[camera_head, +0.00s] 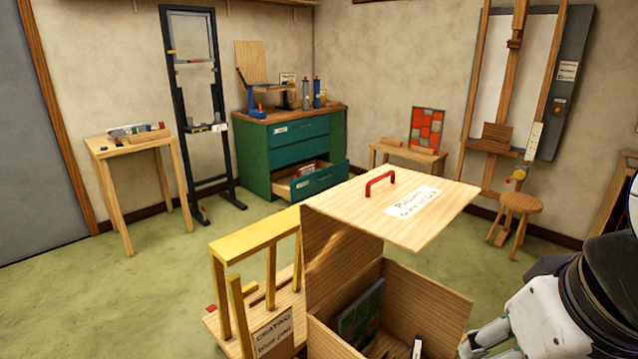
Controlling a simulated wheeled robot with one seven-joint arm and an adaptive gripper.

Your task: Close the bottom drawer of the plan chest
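The green plan chest (257,162) stands in the far corner of the room, with a brown wooden top. Its bottom drawer (318,181) is pulled out, and some pale and reddish contents show inside. The two drawers above it look shut. My arm (540,318) shows at the lower right, far from the chest. My gripper's fingertips are not visible; the arm runs out of the frame or behind the crate at the bottom.
An open wooden crate (445,302) with a raised lid (440,221) and a yellow frame stand (252,236) fill the near middle. A small table (97,149), a black upright frame (183,127) and a stool (521,201) stand around. Green floor (150,280) is clear at left.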

